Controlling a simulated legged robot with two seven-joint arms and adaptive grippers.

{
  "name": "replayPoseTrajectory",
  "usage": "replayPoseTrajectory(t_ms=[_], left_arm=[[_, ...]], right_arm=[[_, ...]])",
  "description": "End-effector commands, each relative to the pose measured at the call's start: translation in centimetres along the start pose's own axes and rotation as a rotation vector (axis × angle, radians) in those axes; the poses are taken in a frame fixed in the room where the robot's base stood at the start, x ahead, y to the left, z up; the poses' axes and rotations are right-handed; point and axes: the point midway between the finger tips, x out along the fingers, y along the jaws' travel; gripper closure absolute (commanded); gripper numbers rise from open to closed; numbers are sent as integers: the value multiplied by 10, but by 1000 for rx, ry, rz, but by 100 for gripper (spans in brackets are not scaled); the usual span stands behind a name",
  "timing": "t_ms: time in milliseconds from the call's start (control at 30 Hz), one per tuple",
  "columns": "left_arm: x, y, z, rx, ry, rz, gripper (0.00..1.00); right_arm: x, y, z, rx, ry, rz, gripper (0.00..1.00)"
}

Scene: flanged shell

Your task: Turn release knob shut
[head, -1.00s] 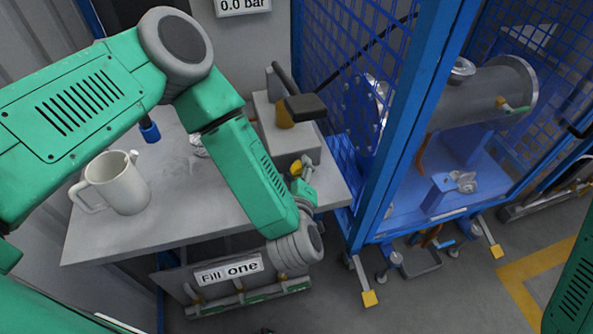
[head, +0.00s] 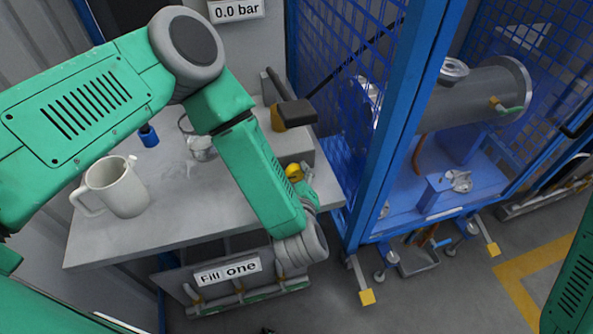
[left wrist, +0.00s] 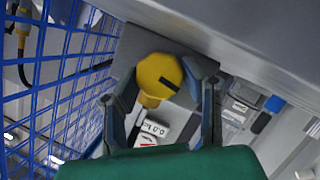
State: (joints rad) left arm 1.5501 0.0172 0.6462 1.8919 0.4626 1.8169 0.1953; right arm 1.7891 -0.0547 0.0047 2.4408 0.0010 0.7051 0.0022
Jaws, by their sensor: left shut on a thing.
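In the head view the knob (head: 293,171) shows small at the front of the grey pump block (head: 290,147). My left gripper (head: 302,184) is at it, with its fingers on either side of the knob in the left wrist view (left wrist: 160,88), shut on it. The fingers partly hide the knob in the head view. My right gripper is out of view.
A white jug (head: 118,188) and a clear vessel (head: 201,146) stand on the grey bench (head: 180,225). A black-handled lever (head: 297,112) rises above the block. A blue mesh cage (head: 345,80) stands close on the right.

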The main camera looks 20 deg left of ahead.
Motion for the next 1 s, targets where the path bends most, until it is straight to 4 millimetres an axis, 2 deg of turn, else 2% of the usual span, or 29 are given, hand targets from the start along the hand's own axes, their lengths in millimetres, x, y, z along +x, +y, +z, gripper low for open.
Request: replayPoseTrajectory(t_ms=[100, 433, 700, 1000], left_arm=[[0, 7, -6, 87, 9, -31, 92], [1, 9, -5, 376, 14, -150, 92], [3, 12, -3, 612, 18, -248, 92], [4, 13, 0, 872, 19, -358, 92]], right_arm=[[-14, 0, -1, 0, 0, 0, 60], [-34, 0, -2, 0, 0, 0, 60], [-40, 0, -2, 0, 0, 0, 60], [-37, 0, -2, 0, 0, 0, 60]])
